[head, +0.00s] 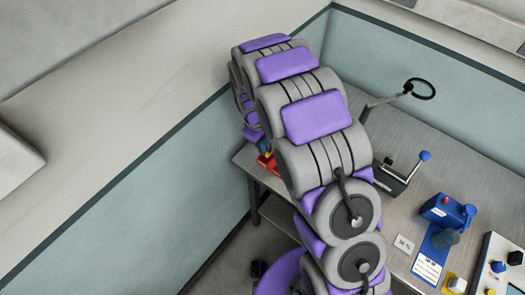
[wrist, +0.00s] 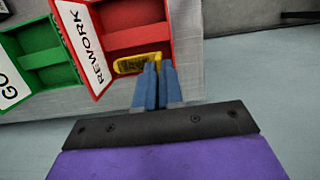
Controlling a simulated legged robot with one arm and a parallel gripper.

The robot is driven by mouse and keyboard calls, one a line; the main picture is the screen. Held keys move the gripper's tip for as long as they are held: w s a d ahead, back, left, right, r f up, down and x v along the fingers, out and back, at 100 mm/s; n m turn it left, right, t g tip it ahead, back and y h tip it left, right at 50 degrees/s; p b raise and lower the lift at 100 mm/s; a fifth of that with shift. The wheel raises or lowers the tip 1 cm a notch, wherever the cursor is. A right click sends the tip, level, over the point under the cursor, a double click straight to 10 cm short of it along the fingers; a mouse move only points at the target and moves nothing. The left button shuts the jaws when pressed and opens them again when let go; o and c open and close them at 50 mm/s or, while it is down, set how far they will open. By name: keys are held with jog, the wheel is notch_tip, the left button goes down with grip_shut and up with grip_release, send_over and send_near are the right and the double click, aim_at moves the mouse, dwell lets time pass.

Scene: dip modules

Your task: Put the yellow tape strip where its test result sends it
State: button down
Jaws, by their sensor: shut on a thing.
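The yellow tape strip (wrist: 136,63) has dark markings and lies between the blue fingertips of my gripper (wrist: 158,70) in the wrist view. My gripper is shut on the strip. The strip shows against the near part of the red REWORK tray (wrist: 172,33); whether it touches the tray floor I cannot tell. The green GO tray (wrist: 48,58) is to the left of the red one. In the head view my arm hides most of this area; only a bit of red (head: 268,162) shows beside it.
The metal table (head: 440,150) also carries a lever device (head: 400,175), a blue device (head: 445,212) with a red button, a small label card (head: 404,244) and a control box with knobs (head: 502,262). A ring on a stand (head: 420,89) rises at the back.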

notch_tip(320, 180, down, 4)
jog(key=shift+r+b, duration=0.25)
jog(key=shift+b, duration=0.15)
jog(key=c, duration=1.3)
grip_release()
notch_tip(320, 180, up, 12)
jog(key=w+a+p, duration=0.1)
jog(key=a+p, duration=0.1)
jog(key=s+d+r+m, duration=0.2)
jog(key=s+d+r, duration=0.2)
jog(key=d+r, duration=0.2)
jog(key=s+d+r+m, duration=0.2)
jog(key=s+d, duration=0.1)
jog(key=s, duration=0.6)
jog(key=s+d+r+m+y, duration=0.1)
jog(key=s+d+r+m, duration=0.2)
jog(key=s, duration=0.7)
jog(key=s+d+r+m, duration=0.3)
jog(key=s+d, duration=0.1)
jog(key=s, duration=0.6)
jog(key=shift+s+y, duration=0.15)
jog(key=shift+y, duration=0.25)
